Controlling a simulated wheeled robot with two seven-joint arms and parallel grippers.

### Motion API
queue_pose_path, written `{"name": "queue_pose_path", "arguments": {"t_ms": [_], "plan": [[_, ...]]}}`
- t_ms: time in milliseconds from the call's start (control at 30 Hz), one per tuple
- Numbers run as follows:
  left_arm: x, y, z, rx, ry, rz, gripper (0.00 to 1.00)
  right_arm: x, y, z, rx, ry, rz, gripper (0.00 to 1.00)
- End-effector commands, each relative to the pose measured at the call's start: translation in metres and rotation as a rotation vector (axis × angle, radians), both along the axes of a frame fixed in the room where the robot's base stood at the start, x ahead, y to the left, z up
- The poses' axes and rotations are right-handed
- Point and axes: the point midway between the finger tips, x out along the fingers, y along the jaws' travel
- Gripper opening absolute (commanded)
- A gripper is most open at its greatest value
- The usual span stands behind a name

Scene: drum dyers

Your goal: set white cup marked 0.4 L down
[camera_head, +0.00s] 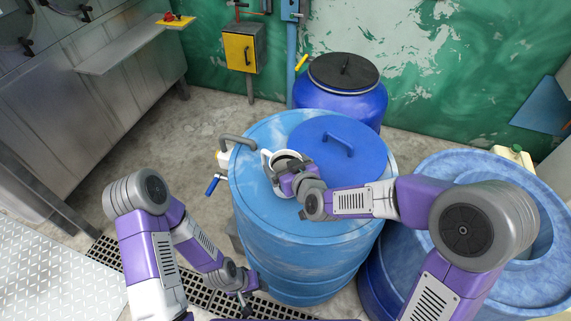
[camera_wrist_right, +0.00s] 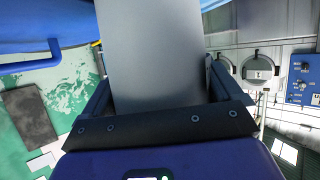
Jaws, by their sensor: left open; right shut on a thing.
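The white cup (camera_head: 288,156) shows in the head view over the top of the light blue drum (camera_head: 265,215), left of the drum's darker blue lid piece. My right gripper (camera_head: 283,176) is shut on the cup. In the right wrist view the cup's pale grey wall (camera_wrist_right: 155,55) fills the space between the dark fingers. The 0.4 L mark does not show. I cannot tell whether the cup's base touches the drum top. My left gripper (camera_head: 243,298) is open and empty, low beside the drum's lower left side, partly hidden by its arm.
The dark blue lid piece (camera_head: 335,150) has a raised handle. A dark-lidded blue barrel (camera_head: 342,85) stands behind. An open blue tub (camera_head: 440,175) stands right. The drum top's front left is bare.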

Motion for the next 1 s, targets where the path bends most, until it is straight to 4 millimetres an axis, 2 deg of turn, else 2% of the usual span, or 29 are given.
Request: {"name": "queue_pose_path", "arguments": {"t_ms": [567,600,867,1000], "plan": [[0.000,0.000,-0.012,0.000,0.000,0.000,0.50,0.000,0.000,-0.012,0.000,-0.001,0.000,0.60],[0.000,0.000,-0.011,0.000,0.000,0.000,0.50,0.000,0.000,-0.011,0.000,-0.001,0.000,0.98],[0.000,0.000,-0.011,0.000,0.000,0.000,0.50,-0.001,-0.001,-0.010,0.000,0.000,0.000,1.00],[0.000,0.000,-0.008,0.000,0.000,0.000,0.50,-0.011,-0.006,-0.004,-0.001,-0.002,0.000,1.00]]}}
